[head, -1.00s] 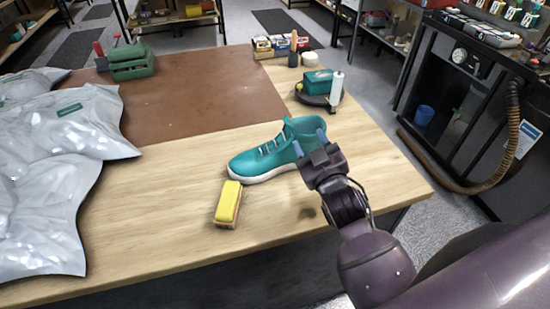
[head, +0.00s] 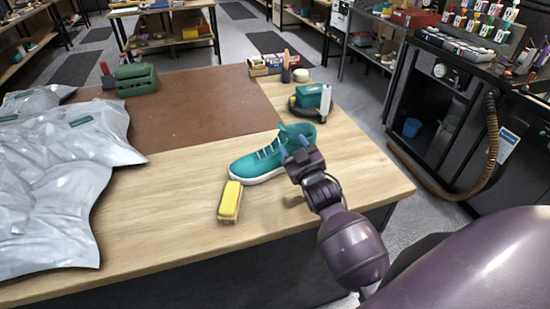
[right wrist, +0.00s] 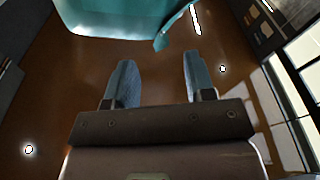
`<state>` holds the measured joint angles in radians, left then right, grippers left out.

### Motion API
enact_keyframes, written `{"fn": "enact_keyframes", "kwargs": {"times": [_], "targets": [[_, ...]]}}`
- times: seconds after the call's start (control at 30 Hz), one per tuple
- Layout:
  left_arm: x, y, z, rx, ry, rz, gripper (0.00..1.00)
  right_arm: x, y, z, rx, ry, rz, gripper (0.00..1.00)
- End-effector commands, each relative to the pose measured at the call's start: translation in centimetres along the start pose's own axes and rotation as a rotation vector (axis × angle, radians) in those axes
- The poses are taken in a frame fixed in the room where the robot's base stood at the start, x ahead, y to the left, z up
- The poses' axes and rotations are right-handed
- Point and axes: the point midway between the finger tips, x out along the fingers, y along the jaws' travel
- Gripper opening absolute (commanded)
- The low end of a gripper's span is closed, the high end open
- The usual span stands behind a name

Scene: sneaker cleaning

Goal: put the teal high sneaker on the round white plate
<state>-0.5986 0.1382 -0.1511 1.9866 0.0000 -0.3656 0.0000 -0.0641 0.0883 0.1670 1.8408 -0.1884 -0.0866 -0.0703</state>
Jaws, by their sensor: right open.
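The teal high sneaker (head: 258,162) stands upright on the light wood table, toe pointing left and white sole down. My right gripper (head: 293,147) is open at the sneaker's heel end, its blue fingers overlapping the ankle part in the head view. In the right wrist view, its two fingers (right wrist: 158,75) stand apart with nothing between them. The sneaker's teal side (right wrist: 130,18) lies just beyond the fingertips there; I cannot tell whether they touch. My left gripper is out of view. I make out no round white plate.
A yellow-topped brush or sponge (head: 230,201) lies in front of the sneaker. Behind stand a teal box (head: 309,95) and a white bottle (head: 326,103). Silvery bags (head: 60,165) cover the table's left.

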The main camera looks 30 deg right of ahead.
Motion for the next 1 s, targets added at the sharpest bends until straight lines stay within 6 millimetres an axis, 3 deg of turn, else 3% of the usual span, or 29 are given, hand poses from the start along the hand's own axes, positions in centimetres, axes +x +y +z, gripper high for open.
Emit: {"fn": "enact_keyframes", "kwargs": {"times": [0.33,0.63,1.0], "targets": [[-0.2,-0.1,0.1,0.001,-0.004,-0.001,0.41,2.5,0.0,0.0,0.000,0.000,0.001,0.49],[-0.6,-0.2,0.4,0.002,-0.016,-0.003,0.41,6.3,0.0,0.0,0.000,0.000,0.000,0.49],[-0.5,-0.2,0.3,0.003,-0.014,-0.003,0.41,7.0,0.0,0.0,0.000,-0.001,0.001,0.48]]}}
